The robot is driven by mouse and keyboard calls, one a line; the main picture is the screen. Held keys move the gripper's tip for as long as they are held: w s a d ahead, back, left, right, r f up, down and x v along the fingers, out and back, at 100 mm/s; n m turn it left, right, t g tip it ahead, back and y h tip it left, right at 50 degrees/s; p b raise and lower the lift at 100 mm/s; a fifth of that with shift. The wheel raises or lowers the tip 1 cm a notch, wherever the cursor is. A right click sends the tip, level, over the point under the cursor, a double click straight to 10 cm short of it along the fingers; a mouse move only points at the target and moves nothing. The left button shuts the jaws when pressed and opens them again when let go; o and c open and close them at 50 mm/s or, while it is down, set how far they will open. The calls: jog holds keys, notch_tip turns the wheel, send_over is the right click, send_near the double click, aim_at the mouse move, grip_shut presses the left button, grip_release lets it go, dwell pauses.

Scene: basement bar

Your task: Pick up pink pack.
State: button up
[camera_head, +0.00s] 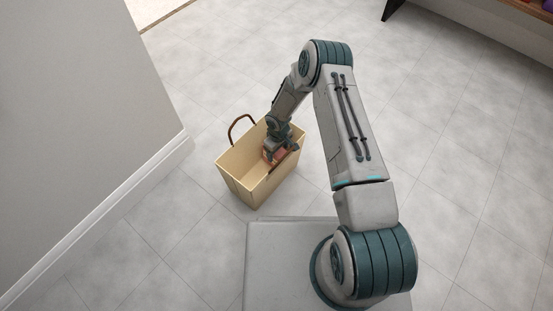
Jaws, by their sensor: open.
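A pink pack (270,155) shows as a small reddish-pink patch inside a tan bag (236,183) that stands open on the tiled floor. My gripper (276,153) reaches down into the bag from above, right at the pack. My gripper is open, with its fingers beside or around the pack; I cannot tell which. My gripper and wrist hide much of the pack. The bag's near wall hides its lower inside.
The bag has a dark brown handle (240,128) standing up at its far left side. A grey wall (80,130) with a white baseboard rises to the left. The floor (450,150) to the right is clear. A dark-legged piece of furniture (393,9) stands at the top right.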

jog(key=c, duration=1.4)
jog(key=shift+r, duration=0.1)
jog(key=shift+c, duration=0.2)
